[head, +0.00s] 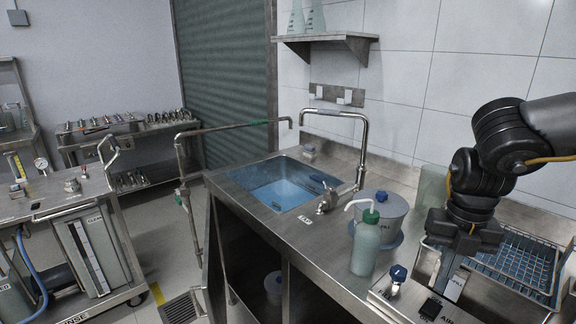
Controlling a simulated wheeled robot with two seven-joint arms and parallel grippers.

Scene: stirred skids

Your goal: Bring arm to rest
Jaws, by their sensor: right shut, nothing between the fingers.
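My right arm comes in from the right edge, dark and jointed, with an orange cable along it. My right gripper (446,290) points down over the right part of the steel counter (325,238). It is shut with nothing seen between its fingers. It is beside a blue-topped knob (397,275) and in front of a wire rack with a blue grid (515,262). I cannot tell whether the fingertips touch the counter. My left gripper is not in view.
A green-capped wash bottle (366,245) stands left of the gripper, with a grey lidded tub (385,212) behind it. The sink (285,192) with its tall tap (361,150) lies farther left. A steel cart (95,245) stands at the left; floor shows between.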

